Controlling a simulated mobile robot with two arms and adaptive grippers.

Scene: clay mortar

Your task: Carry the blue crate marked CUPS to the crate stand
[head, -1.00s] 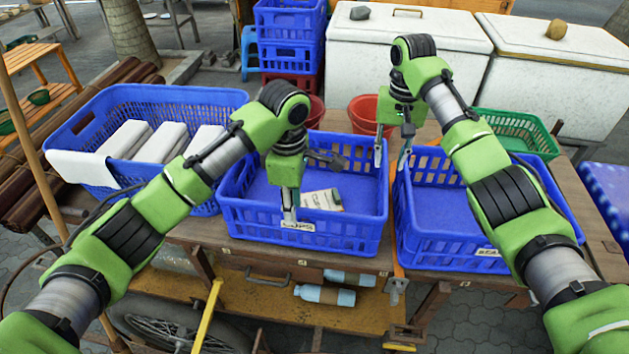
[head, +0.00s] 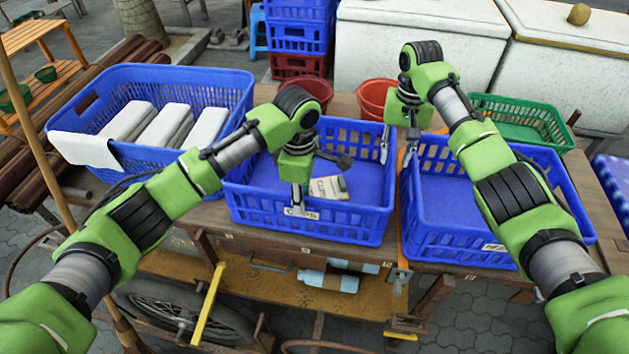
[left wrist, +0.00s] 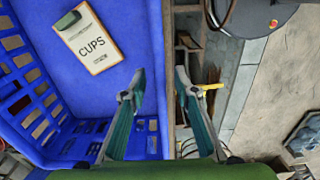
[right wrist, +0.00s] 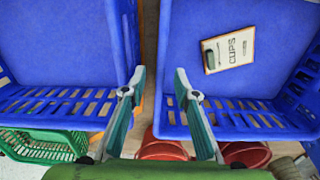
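The blue CUPS crate (head: 360,225) stands on the wooden cart top, with a card marked CUPS (head: 328,188) on its floor. The card also shows in the left wrist view (left wrist: 92,42) and the right wrist view (right wrist: 229,50). My left gripper (head: 298,200) is at the crate's front wall, open, with one finger on each side of that wall in the left wrist view (left wrist: 160,78). My right gripper (head: 396,155) is open at the crate's right wall, one finger inside and one toward the neighbouring crate. The crate stand is not clearly identifiable.
A second blue crate (head: 460,250) stands close on the right. A larger blue basket (head: 190,88) with white bundles stands left. Red buckets (head: 377,97) and a green basket (head: 520,118) are behind. White chests (head: 420,50) stand at the back.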

